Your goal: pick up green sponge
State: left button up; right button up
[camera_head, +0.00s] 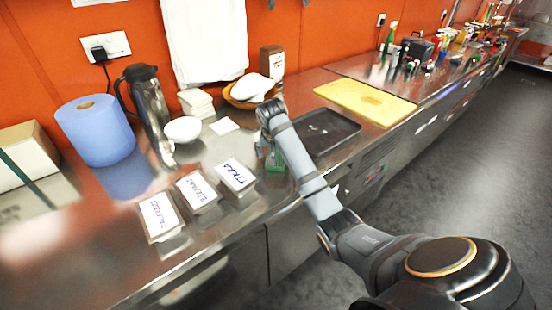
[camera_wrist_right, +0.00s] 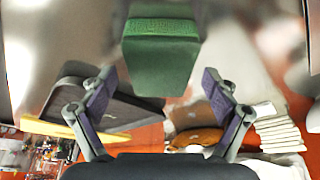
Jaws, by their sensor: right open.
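The green sponge (camera_wrist_right: 160,55) is at the top middle of the right wrist view, a green block with a textured lighter top band. My right gripper (camera_wrist_right: 158,88) is open, its two purple-padded fingers on either side below the sponge in that view. The sponge lies just beyond the fingertips and is not gripped. In the head view a small green patch of the sponge (camera_head: 276,160) shows on the steel counter, partly hidden by my right gripper (camera_head: 266,148) and forearm. My left gripper is in no view.
A dark tray (camera_head: 328,128) lies right of the sponge, with a yellow board (camera_head: 365,100) beyond it. Labelled white containers (camera_head: 198,192) stand in a row to the left. A white bowl (camera_head: 183,129), steel jug (camera_head: 147,95) and blue paper roll (camera_head: 95,130) stand further left.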

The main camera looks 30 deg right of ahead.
jog(key=c, duration=0.9)
jog(key=shift+o, duration=0.2)
jog(key=shift+b, duration=0.7)
jog(key=r, duration=0.4)
jog(key=shift+s+d+r, duration=0.15)
jog(key=shift+s+r, duration=0.25)
jog(key=s+r+p, duration=0.8)
jog(key=s+p, duration=0.1)
jog(key=s, duration=0.4)
jog(key=shift+d+r+p, duration=0.3)
jog(key=shift+d+p, duration=0.05)
jog(key=shift+d, duration=0.1)
